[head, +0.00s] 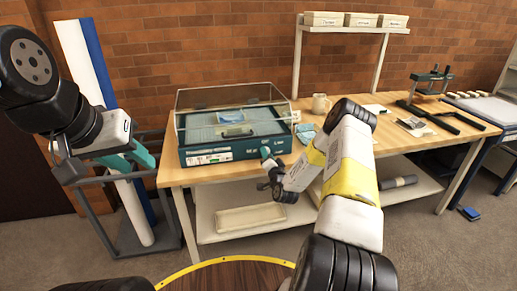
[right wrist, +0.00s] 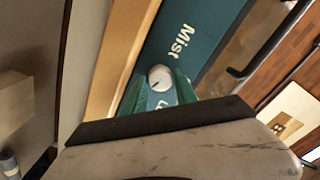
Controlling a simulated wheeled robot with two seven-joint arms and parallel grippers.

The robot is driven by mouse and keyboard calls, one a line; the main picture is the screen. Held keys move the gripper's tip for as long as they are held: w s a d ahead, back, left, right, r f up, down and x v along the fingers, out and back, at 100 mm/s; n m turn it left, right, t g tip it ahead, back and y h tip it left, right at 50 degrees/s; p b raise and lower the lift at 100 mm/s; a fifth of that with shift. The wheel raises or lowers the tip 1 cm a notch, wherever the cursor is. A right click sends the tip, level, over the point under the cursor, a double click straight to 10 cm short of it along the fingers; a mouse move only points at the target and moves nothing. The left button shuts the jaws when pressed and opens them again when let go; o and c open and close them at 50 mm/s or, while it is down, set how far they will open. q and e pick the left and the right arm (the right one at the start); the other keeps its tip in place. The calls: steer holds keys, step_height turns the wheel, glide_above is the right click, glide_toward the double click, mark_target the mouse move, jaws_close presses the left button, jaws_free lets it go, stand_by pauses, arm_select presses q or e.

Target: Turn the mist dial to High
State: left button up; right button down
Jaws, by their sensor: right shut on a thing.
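The mist dial (right wrist: 160,80) is a small round pale knob on the teal front panel (right wrist: 205,30) of the humidifying case (head: 205,155). A dark pointer line on it slants toward the lower left in the right wrist view. The word "Mist" stands above it, and a label starting with "L" is partly hidden below. My right gripper (right wrist: 158,83) has its green fingers on both sides of the dial, shut on it. In the head view my right gripper (head: 267,154) covers the dial. My left gripper (head: 131,158) hangs left of the table, empty, its fingers apart.
The case has a clear lid (head: 230,98) and sits on a wooden table (head: 175,175). Tools and a press (head: 431,85) are to the right. A shelf with boxes (head: 361,20) is at the back. A tray (head: 250,217) lies below.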

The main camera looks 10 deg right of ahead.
steer(key=shift+f+m, duration=0.1)
steer(key=shift+m, duration=0.5)
steer(key=c, duration=1.3)
jaws_free()
steer(key=shift+o, duration=0.2)
steer(key=s, duration=0.8)
steer(key=shift+d, duration=0.15)
